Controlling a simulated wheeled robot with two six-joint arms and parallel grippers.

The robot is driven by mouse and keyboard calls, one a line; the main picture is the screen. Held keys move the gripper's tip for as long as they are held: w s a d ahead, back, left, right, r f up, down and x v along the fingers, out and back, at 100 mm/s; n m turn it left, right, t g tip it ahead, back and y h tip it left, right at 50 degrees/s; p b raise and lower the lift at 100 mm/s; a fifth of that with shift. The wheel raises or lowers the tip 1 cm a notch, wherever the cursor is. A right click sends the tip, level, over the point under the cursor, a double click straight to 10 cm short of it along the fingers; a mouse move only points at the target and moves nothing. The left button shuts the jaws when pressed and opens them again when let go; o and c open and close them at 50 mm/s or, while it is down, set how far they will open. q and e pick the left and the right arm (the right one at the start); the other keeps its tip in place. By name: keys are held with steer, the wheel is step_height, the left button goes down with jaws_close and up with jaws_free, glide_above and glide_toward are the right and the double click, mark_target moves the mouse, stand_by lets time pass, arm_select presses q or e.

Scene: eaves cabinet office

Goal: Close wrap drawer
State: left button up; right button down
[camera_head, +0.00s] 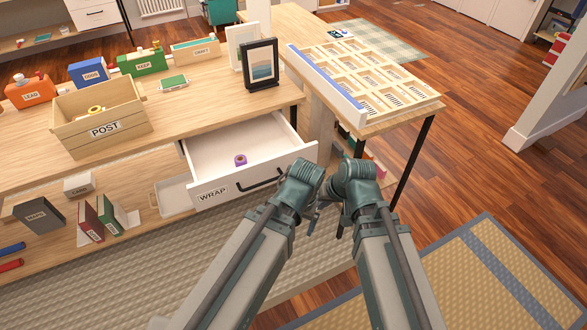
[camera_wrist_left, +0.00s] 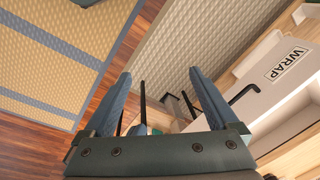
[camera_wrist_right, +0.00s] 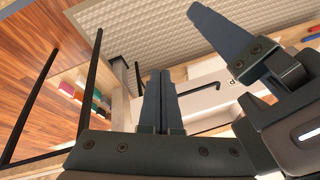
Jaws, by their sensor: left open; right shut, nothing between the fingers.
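The white wrap drawer (camera_head: 215,195) is pulled out below the desk, with its WRAP label and black bar handle (camera_head: 259,181) facing me. A purple tape roll (camera_head: 240,160) lies inside. The drawer front also shows in the left wrist view (camera_wrist_left: 265,100), with the label at its right. My left gripper (camera_wrist_left: 158,73) is open and empty, just right of the drawer front in the head view. My right gripper (camera_wrist_right: 159,74) is shut and empty, beside the left one, further right. Both are apart from the handle, and their fingers are partly hidden in the head view.
The desk (camera_head: 190,115) carries a POST crate (camera_head: 100,120), a picture frame (camera_head: 261,65) and a compartment tray (camera_head: 365,75). Boxes and binders lie on the lower shelf (camera_head: 150,222) at left.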

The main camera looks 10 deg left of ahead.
arm_select(q)
steer(key=s+f+b, duration=0.1)
steer(key=f+b, duration=1.4)
steer(key=s+f+m+g+b, duration=0.1)
steer(key=s+f+b, duration=0.1)
steer(key=f+b, duration=1.3)
steer(key=shift+s+f, duration=0.3)
steer(key=shift+f, duration=0.15)
arm_select(e)
steer(key=w+a+f+m+t+y, duration=0.3)
steer(key=w+f+m+t+y, duration=0.3)
steer(key=w+f+m+t, duration=0.4)
steer(key=w+m+t, duration=0.2)
steer(key=m, duration=0.1)
steer(key=shift+f+m+y, duration=0.25)
steer(key=shift+m+y, duration=0.05)
arm_select(q)
steer(key=shift+d, duration=0.1)
arm_select(e)
steer(key=shift+w+a, duration=0.1)
steer(key=shift+w, duration=0.05)
arm_select(q)
steer(key=shift+w+a, duration=1.15)
arm_select(e)
glide_toward(289, 159)
steer(key=x, duration=0.7)
